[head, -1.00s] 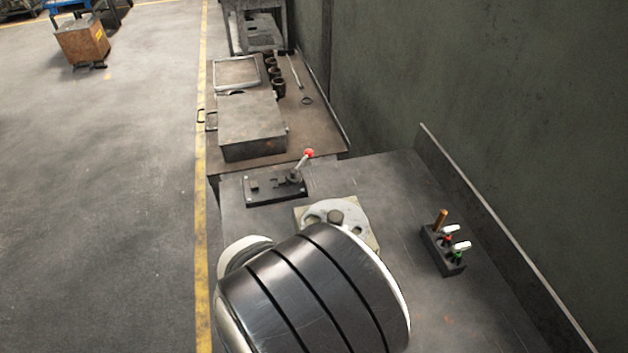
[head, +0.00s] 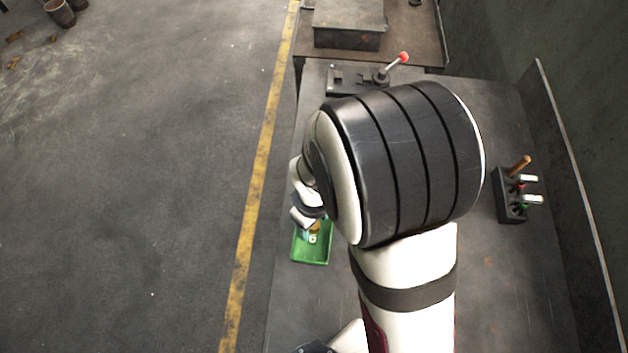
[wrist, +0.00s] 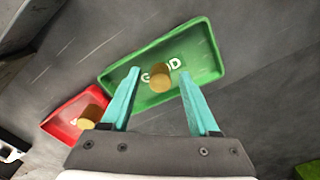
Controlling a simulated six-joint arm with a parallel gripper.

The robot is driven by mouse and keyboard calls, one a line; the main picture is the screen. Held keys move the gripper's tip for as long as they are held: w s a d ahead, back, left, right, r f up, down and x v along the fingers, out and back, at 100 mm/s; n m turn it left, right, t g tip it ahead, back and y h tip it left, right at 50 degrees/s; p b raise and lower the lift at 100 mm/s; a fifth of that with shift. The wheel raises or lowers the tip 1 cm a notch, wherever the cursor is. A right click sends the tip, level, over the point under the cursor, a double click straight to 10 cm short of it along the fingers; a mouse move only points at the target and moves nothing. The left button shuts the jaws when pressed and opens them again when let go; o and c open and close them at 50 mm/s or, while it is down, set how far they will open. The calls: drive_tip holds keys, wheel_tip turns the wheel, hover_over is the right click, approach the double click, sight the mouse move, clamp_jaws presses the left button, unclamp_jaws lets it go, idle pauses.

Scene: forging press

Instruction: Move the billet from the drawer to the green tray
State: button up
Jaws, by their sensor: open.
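The green tray (wrist: 205,45), marked with white letters, lies below my gripper in the wrist view. It also shows in the head view (head: 300,252), partly hidden by my wrist. A brass-coloured billet (wrist: 160,78) is over the lettered floor of the green tray and seems to rest there. My gripper (wrist: 160,74) is open, its two teal fingers spread to either side of this billet with gaps. In the head view my gripper (head: 313,226) is just over the tray, mostly hidden by my arm. I cannot make out a drawer.
A red tray (wrist: 55,122) with another brass-coloured cylinder (wrist: 90,115) lies beside the green one. A lever with a red knob (head: 403,57) stands at the back of the bench. A dark holder with small tools (head: 511,205) is at right.

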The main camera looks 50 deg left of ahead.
wheel_tip(320, 180, up, 12)
drive_tip(key=w+d+r+m, duration=0.3)
drive_tip(key=d+r+m, duration=0.1)
drive_tip(key=d+m, duration=0.4)
drive_tip(key=w+d+r+m, duration=0.3)
drive_tip(key=d+m, duration=0.3)
drive_tip(key=d, duration=0.4)
drive_tip(key=s+d+r+m+y, duration=0.1)
drive_tip(key=s+d+m, duration=0.5)
drive_tip(key=m, duration=0.5)
drive_tip(key=d, duration=0.2)
drive_tip(key=shift+d+r+y, duration=0.3)
drive_tip(key=shift+d+y, duration=0.1)
drive_tip(key=shift+w, duration=0.1)
